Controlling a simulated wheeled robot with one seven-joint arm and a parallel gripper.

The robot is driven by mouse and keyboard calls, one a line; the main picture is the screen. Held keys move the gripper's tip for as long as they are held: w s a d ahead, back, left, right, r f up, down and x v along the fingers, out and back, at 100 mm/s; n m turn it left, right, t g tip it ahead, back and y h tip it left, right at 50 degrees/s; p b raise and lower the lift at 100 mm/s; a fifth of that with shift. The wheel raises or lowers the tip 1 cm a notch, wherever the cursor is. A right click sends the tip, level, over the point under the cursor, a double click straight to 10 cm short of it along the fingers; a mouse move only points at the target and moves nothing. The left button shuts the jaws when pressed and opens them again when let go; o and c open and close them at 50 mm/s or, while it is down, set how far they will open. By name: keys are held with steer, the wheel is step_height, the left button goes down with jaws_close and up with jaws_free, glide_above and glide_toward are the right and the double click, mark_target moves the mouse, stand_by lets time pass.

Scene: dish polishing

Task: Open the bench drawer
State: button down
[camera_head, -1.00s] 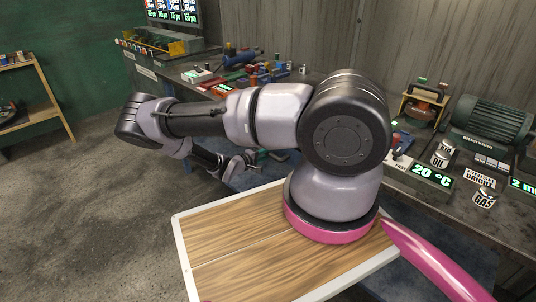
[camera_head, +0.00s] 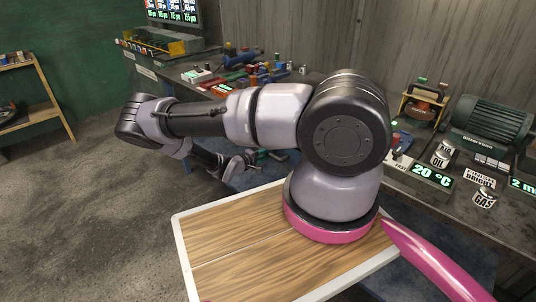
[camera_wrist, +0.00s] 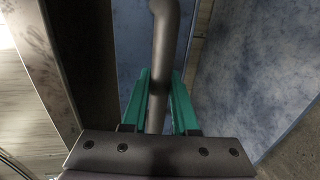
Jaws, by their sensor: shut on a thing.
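In the wrist view, my gripper (camera_wrist: 159,100) has its two green fingers on either side of a grey bar handle (camera_wrist: 162,55). The fingers are shut on the handle. The handle runs up the picture and bends at its upper end. Behind it is a blue, scuffed drawer front (camera_wrist: 140,40). In the head view, the wrist end of my arm hangs beside the blue front of the bench (camera_head: 262,178).
The workbench top (camera_head: 420,185) carries a motor (camera_head: 490,122), an oil can (camera_head: 442,154), labelled displays and several coloured tools (camera_head: 240,75). A wooden shelf (camera_head: 40,95) stands at the far left. The concrete floor (camera_head: 80,215) at the left is clear.

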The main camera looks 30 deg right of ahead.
steer(key=f+v, duration=0.2)
steer(key=v, duration=0.9)
steer(key=a+f+v, duration=0.1)
steer(key=f+v, duration=0.1)
steer(key=v, duration=0.9)
steer(key=shift+s+f, duration=0.15)
steer(key=shift+f, duration=0.2)
steer(key=c, duration=0.7)
jaws_free()
steer(key=shift+a, duration=0.1)
steer(key=v, duration=1)
steer(key=shift+s+a, duration=0.1)
steer(key=shift+a, duration=0.25)
steer(key=shift+r, duration=0.15)
